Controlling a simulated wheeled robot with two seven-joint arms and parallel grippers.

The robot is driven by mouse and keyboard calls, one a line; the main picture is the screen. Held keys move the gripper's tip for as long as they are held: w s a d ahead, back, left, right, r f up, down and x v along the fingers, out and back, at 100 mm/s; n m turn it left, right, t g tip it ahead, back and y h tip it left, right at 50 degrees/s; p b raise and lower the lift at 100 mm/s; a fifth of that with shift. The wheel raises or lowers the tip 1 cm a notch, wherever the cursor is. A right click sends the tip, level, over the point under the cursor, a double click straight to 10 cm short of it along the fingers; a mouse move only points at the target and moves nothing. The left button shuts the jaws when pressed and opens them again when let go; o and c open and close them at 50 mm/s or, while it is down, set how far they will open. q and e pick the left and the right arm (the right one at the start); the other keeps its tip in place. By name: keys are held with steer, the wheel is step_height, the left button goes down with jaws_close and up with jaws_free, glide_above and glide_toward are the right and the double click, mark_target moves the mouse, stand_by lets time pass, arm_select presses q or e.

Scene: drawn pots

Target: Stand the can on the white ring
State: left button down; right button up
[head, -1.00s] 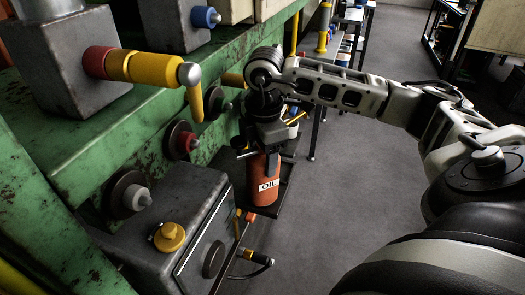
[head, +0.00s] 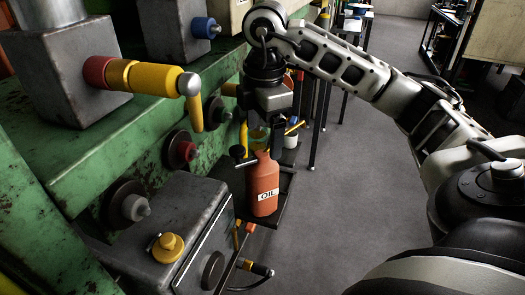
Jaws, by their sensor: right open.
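The can (head: 263,186) is orange-red with a white OIL label. It stands upright on a dark shelf (head: 281,205) beside the green machine, in the middle of the head view. My right gripper (head: 260,143) is open above the can, pointing down, with its fingers at about the height of the can's top. It does not appear to hold the can. I cannot make out a white ring; whatever lies directly under the can is hidden by it. My left gripper is not in view.
The green machine (head: 72,168) fills the left, with a yellow crank handle (head: 195,112) sticking out. A grey box (head: 150,215) with a yellow knob stands at the front left of the can. A white cup-like object (head: 291,140) is behind it.

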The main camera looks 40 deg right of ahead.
steer(key=shift+s+r+p, duration=0.1)
steer(key=shift+r+p, duration=0.35)
steer(key=shift+r, duration=1.25)
